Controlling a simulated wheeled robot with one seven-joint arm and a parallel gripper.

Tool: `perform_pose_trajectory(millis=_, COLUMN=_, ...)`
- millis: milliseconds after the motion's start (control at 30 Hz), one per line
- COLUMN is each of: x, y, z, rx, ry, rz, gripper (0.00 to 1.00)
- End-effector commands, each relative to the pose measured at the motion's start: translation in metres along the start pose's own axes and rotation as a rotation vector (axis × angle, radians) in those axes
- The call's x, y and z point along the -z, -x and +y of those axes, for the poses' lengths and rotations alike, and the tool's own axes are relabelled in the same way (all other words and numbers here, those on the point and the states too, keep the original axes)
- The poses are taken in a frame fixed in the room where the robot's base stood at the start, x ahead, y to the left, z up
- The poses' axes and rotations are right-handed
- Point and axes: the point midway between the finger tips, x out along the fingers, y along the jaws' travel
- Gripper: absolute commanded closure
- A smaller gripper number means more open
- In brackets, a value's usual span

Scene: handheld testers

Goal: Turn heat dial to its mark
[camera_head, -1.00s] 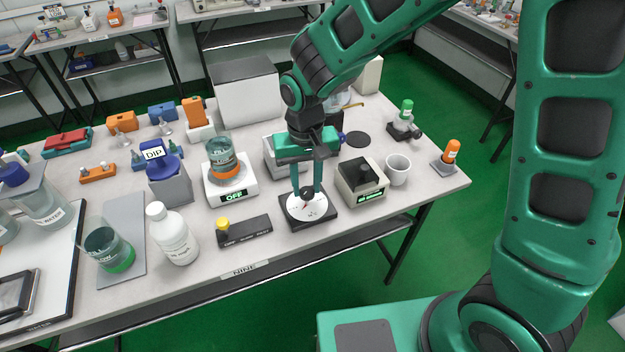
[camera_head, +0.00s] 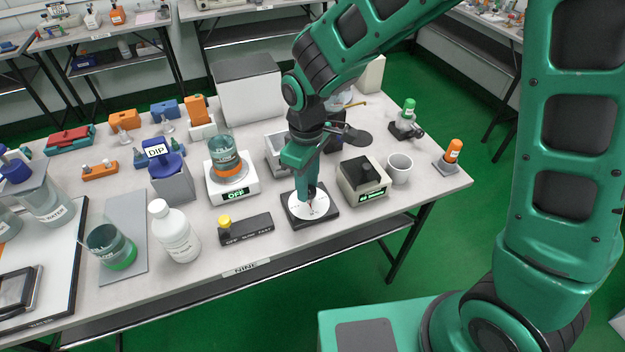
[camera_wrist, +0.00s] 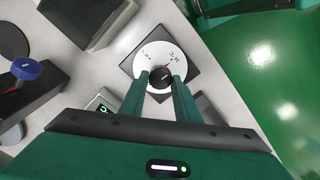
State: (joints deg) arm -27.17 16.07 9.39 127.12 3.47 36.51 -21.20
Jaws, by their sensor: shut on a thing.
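The heat dial is a white disc (camera_head: 297,208) on a black square base (camera_head: 330,216) at the table's front edge; it also shows in the wrist view (camera_wrist: 150,53). Its black knob (camera_wrist: 161,77) is at the disc's middle, between the two green fingertips of my gripper (camera_wrist: 161,80). My gripper (camera_head: 309,192) points down and is shut on the knob. In the head view the fingers hide most of the knob. Small dark marks and a little red show on the disc beyond the knob in the wrist view, too small to read.
A black bar with a yellow knob (camera_head: 245,229) lies to the left. A hotplate reading OFF (camera_head: 234,190) carries a beaker (camera_head: 222,153) behind it.

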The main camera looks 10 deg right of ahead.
Motion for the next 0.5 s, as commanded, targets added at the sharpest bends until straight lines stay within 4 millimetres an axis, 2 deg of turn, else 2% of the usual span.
perform_pose_trajectory(millis=33, x=-0.0058, y=-0.0020, z=0.0051, rx=-0.004, ry=0.007, rz=-0.012, gripper=0.93)
perform_pose_trajectory(millis=500, x=-0.0043, y=-0.0008, z=0.0084, rx=-0.008, ry=0.089, rz=-0.006, gripper=0.93)
